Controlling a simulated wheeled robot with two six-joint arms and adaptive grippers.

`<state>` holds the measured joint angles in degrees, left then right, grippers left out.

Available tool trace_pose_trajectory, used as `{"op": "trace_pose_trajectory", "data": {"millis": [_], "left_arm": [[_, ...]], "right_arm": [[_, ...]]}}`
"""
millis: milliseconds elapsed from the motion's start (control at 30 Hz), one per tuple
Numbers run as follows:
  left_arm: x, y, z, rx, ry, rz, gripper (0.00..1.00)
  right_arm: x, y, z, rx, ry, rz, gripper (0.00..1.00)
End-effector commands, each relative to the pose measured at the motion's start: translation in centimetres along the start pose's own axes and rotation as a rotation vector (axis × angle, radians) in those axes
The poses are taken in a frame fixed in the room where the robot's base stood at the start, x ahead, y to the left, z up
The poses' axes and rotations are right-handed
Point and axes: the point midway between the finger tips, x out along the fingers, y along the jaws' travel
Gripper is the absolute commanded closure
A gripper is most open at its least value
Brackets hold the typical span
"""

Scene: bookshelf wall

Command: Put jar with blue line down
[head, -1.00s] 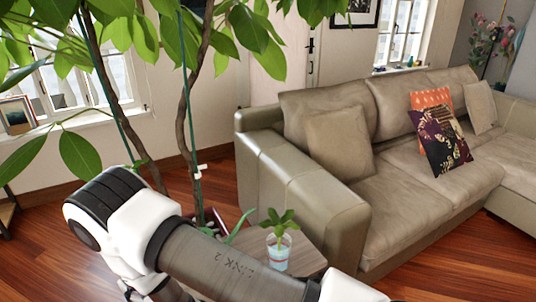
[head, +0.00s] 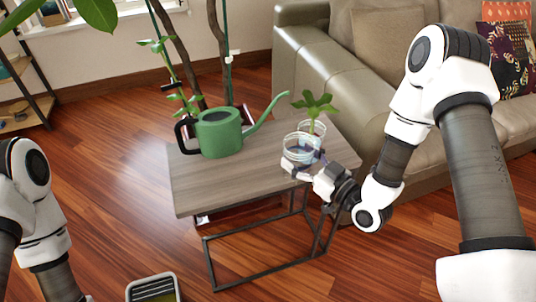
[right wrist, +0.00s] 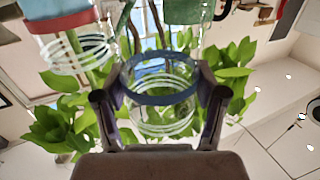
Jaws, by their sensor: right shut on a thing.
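My right gripper (head: 302,171) is shut on a clear jar with a blue line (head: 297,149), at the right part of the small wooden table (head: 215,183). In the right wrist view the jar (right wrist: 160,118) sits between both fingers, with a blue band and white rings. It looks upright in the head view. I cannot tell whether its base touches the tabletop. My left arm shows at the left edge of the head view, but its gripper is out of view.
Another jar, with a plant (head: 315,106) in it, stands just behind the held jar. A green watering can (head: 219,132) stands on the table's back left part. A sofa (head: 360,85) is close behind on the right. The table's front left is clear.

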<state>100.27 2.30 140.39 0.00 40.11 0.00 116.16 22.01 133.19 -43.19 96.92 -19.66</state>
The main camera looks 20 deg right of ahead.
Motion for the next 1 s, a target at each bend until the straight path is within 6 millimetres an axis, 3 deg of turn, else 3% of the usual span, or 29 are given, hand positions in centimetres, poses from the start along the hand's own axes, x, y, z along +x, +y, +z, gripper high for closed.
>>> {"op": "trace_pose_trajectory", "data": {"millis": [200, 333, 600, 900, 933, 1000], "left_arm": [[0.5, 0.0, 0.0, 0.000, 0.000, 0.000, 0.00], [0.6, 0.0, 0.0, 0.000, 0.000, 0.000, 0.00], [1.2, 0.0, 0.0, 0.000, 0.000, 0.000, 0.00], [1.4, 0.0, 0.0, 0.000, 0.000, 0.000, 0.00], [1.3, 0.0, 0.0, 0.000, 0.000, 0.000, 0.00], [1.2, 0.0, 0.0, 0.000, 0.000, 0.000, 0.00]], "right_arm": [[7.0, -1.1, 0.6, -0.006, 0.004, -0.005, 0.64], [9.4, -1.2, 0.8, -0.002, 0.004, 0.000, 0.64], [9.9, -1.3, 4.3, 0.003, 0.001, 0.003, 0.64], [9.8, -1.2, 4.7, 0.001, 0.002, 0.003, 0.64], [9.8, -1.2, 4.6, 0.002, 0.001, 0.003, 0.22], [9.8, -1.2, 4.6, 0.002, 0.001, 0.003, 0.04]]}}
